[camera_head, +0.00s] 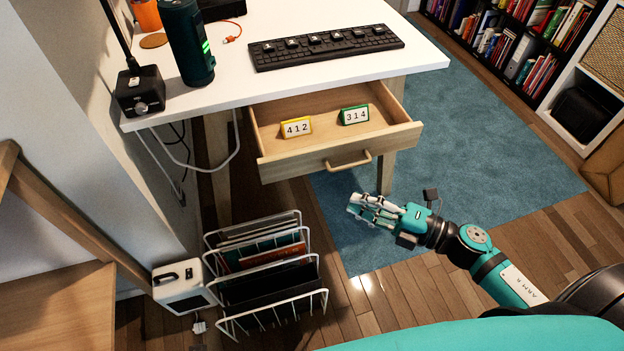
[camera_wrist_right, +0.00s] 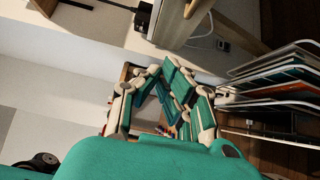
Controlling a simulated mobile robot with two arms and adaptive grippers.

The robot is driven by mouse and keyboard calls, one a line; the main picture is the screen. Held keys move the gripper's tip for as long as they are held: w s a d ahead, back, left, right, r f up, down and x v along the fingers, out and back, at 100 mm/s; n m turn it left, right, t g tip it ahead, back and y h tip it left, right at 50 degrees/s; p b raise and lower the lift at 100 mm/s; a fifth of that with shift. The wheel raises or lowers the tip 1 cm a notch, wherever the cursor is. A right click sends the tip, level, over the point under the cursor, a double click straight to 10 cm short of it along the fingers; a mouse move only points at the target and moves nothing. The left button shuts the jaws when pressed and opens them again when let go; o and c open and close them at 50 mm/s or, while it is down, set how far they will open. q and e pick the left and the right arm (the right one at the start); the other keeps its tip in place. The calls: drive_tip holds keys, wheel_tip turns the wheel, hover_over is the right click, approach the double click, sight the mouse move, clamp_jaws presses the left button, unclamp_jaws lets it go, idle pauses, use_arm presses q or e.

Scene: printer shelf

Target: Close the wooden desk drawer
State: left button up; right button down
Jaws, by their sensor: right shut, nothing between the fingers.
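The wooden desk drawer (camera_head: 340,150) is pulled out from under the white desk top (camera_head: 225,94). Its front has a curved wooden handle (camera_head: 348,162). My right gripper (camera_head: 358,207) is shut and empty, below and to the right of the drawer front, apart from the handle. It also shows in the right wrist view (camera_wrist_right: 165,100). My left gripper is not in view.
A white wire file rack (camera_head: 268,270) stands on the floor below the drawer, beside a small white box (camera_head: 182,286). A keyboard (camera_head: 326,46) and dark cylinder (camera_head: 188,45) stand on the desk. Cables (camera_head: 215,168) hang at left. A blue rug (camera_head: 470,150) lies right of the desk.

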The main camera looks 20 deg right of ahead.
approach(293, 162)
drive_tip(key=a, duration=0.4)
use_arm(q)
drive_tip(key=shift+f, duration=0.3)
use_arm(e)
drive_tip(key=w, duration=0.3)
drive_tip(key=shift+w+r, duration=0.1)
drive_tip(key=shift+w, duration=0.1)
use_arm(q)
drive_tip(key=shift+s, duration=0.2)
use_arm(e)
drive_tip(key=shift+w, duration=0.1)
